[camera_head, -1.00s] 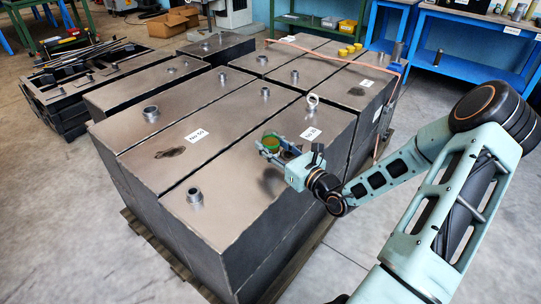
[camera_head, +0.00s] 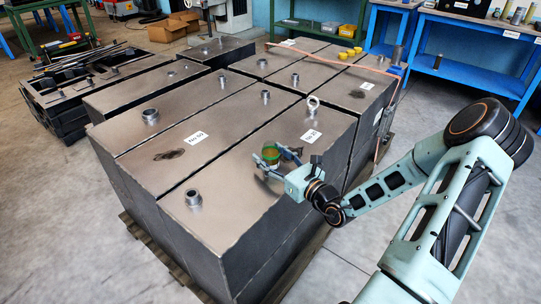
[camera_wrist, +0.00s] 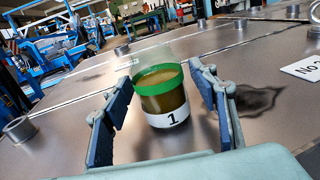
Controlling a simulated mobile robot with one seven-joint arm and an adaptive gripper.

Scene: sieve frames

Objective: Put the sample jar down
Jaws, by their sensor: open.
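The sample jar (camera_wrist: 161,97) is clear, with a green band, brownish contents and a white label marked "1". In the wrist view it stands upright on the bare metal top (camera_wrist: 150,150), between my two fingers. My gripper (camera_wrist: 160,82) is open, with a visible gap between the jar and each blue-padded finger. In the head view the jar (camera_head: 270,154) is small and partly covered by my gripper (camera_head: 269,156), over the near right metal block (camera_head: 240,210).
Threaded stubs (camera_head: 194,197), a lifting eye (camera_head: 312,104) and white labels (camera_head: 196,138) sit on the block tops. A dark stain (camera_head: 169,155) lies left of the jar. The top around the jar is mostly clear.

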